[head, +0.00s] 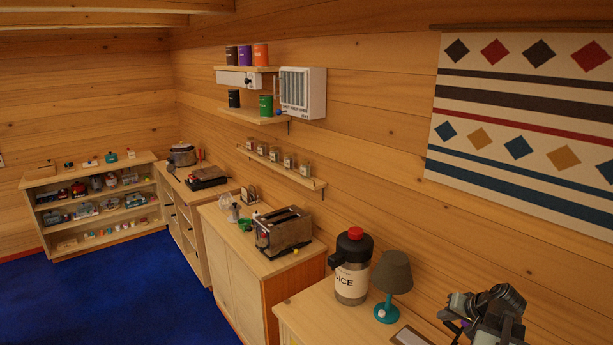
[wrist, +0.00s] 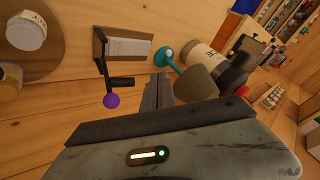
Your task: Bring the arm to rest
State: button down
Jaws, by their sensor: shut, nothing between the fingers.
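My gripper (wrist: 158,92) shows in the wrist view with its two grey fingers together and nothing between them. It is above a wooden counter top. In the head view, dark parts of my arm show at the lower right corner, in front of the log wall; the fingertips cannot be made out there. A purple ball on a dark lever (wrist: 111,100) is left of the fingers in the wrist view, apart from them. A teal lamp with a grey-brown shade (head: 392,272) stands beyond the gripper, also seen in the wrist view (wrist: 197,85).
A toaster (head: 284,231) is on the middle cabinet. Wall shelves (head: 254,115) hold canisters and jars. A patterned hanging (head: 520,120) covers the right wall. The blue carpet (head: 110,290) at left is clear.

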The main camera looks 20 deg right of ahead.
jog(key=w+a+f+n+g+y+b, duration=0.1)
jog(key=w+a+f+n+b, duration=0.25)
jog(key=a, duration=0.75)
jog(key=w+a+f+n+g+y+b, duration=0.15)
jog(key=w+a+f, duration=0.4)
jog(key=a, duration=0.55)
jog(key=w+a+f+n+g+y+b, duration=0.1)
jog(key=w+a+f+n+b, duration=0.15)
jog(key=w+a, duration=0.6)
jog(key=s+a+f+n+g+h+b, duration=0.1)
jog(key=s+a+f+b, duration=0.15)
jog(key=a, duration=0.65)
jog(key=s+a+f+n+g+h+b, duration=0.1)
jog(key=s+a+f+n+b, duration=0.2)
jog(key=a, duration=0.6)
jog(key=s+m, duration=0.1)
jog(key=s+d+f+m+g+h, duration=0.1)
jog(key=s, duration=0.1)
jog(key=s+d+f+m+g, duration=0.1)
jog(key=shift+s+d+h+p, duration=0.1)
jog(key=shift+s+h+p, duration=0.2)
jog(key=shift+s+h, duration=0.05)
jog(key=shift+d, duration=0.15)
